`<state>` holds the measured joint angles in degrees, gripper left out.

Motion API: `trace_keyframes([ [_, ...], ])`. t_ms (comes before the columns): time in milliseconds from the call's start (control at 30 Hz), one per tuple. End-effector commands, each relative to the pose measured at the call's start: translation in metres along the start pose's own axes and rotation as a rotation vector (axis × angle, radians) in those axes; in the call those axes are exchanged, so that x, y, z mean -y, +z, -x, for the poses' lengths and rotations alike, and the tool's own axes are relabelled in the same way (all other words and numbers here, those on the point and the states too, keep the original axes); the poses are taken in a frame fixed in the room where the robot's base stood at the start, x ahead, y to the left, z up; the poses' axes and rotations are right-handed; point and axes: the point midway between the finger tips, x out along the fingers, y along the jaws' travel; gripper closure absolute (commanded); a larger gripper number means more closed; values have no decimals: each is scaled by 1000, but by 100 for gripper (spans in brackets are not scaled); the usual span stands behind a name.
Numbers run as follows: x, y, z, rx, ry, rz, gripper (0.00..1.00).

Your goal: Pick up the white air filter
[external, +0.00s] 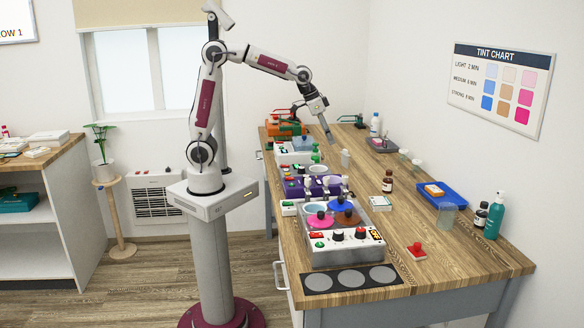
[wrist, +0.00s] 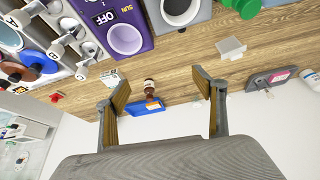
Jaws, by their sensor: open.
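A small pale white block (external: 345,158), which looks like the air filter, stands on the wooden table. It also shows in the wrist view (wrist: 230,48), right of and above my fingers in the picture. My gripper (external: 330,140) hangs over the table, up and left of the block in the external view. In the wrist view my gripper (wrist: 155,74) has its two fingers wide apart with nothing held between them. A brown bottle (wrist: 150,86) shows in the gap, beyond the fingers.
A purple device (external: 318,186) and a control box with coloured discs (external: 349,250) line the table's left side. A grey tray (external: 383,145) lies beyond the block. A blue tray (external: 455,197) and bottles (external: 494,215) stand at right. Bare wood surrounds the block.

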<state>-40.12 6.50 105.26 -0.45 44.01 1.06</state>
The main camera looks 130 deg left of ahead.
Motion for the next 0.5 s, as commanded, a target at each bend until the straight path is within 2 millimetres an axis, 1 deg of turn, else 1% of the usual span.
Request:
trace_keyframes([
  [33, 14, -7, -10, 5, -11, 24, 31],
  [200, 58, -25, -39, 12, -41, 93, 31],
  [267, 75, -30, -49, 15, -52, 117, 31],
  [500, 144, -42, -90, 25, -93, 213, 31],
])
